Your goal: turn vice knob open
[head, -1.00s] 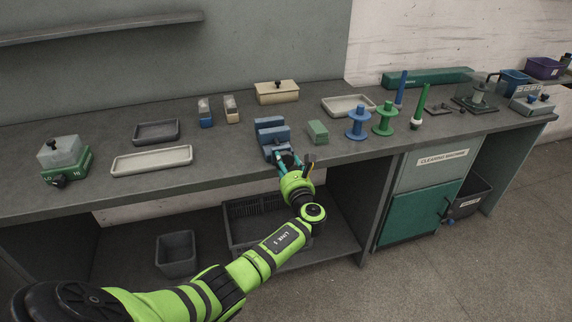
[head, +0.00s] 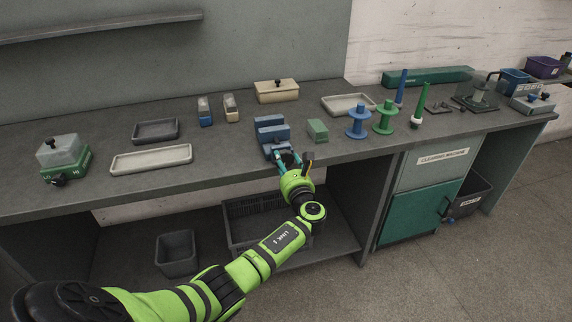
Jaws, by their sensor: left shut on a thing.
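The blue vice (head: 272,130) stands on the grey bench near its front edge, in the middle of the head view. Its two jaw blocks sit one behind the other. My left gripper (head: 284,158) reaches in from below at the front of the vice. It is shut on the vice knob, which is mostly hidden by the fingers. My right gripper does not show.
A green block (head: 317,130) stands just right of the vice, with blue (head: 358,122) and green (head: 384,117) spools beyond it. A long pale tray (head: 151,160) lies to the left. A cream lidded box (head: 277,91) stands behind.

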